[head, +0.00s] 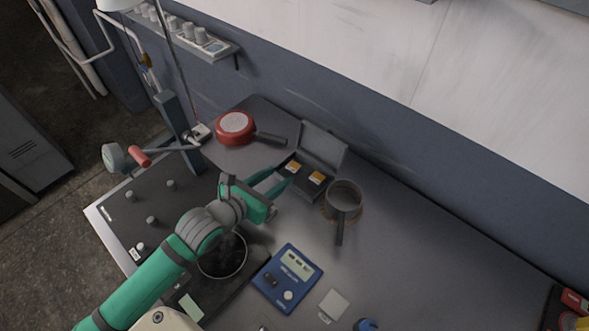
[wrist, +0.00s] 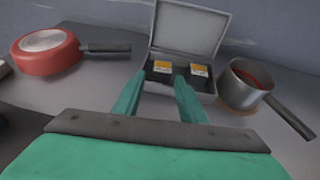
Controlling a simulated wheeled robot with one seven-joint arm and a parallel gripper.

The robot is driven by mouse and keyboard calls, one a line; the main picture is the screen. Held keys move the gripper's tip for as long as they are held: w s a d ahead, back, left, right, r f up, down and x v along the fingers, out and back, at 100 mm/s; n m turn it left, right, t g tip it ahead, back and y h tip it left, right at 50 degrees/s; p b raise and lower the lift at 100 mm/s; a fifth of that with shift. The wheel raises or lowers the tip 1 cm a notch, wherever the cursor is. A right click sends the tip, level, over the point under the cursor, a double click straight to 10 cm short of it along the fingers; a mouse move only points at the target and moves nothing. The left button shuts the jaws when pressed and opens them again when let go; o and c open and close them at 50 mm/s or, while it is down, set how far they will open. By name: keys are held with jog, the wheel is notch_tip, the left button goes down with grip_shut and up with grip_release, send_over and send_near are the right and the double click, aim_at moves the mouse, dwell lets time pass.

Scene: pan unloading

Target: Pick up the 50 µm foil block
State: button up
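An open grey case (head: 324,145) stands on the bench, also in the wrist view (wrist: 188,27). It holds two dark blocks with orange and white labels, a left block (head: 293,168) and a right block (head: 317,178). The wrist view shows the left block (wrist: 162,68) and the right block (wrist: 199,72). The label text is too small to read, so I cannot tell which is the 50 µm foil block. My gripper (head: 283,180) is open and empty just in front of the case. In the wrist view its green fingers (wrist: 158,90) point at the left block.
A red pan (head: 234,127) lies upside down left of the case. A small saucepan (head: 344,197) stands close to the right. A dark pan (head: 222,258) sits below my arm. A blue meter (head: 287,279) and a pale card (head: 333,305) lie nearer.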

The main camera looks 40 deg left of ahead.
aim_at(291, 169)
jog(key=shift+d+x, duration=0.15)
jog(key=shift+x, duration=1.2)
jog(key=shift+d+x, duration=0.1)
jog(key=shift+x, duration=1.2)
jog(key=shift+w+r, duration=0.1)
jog(key=c, duration=0.9)
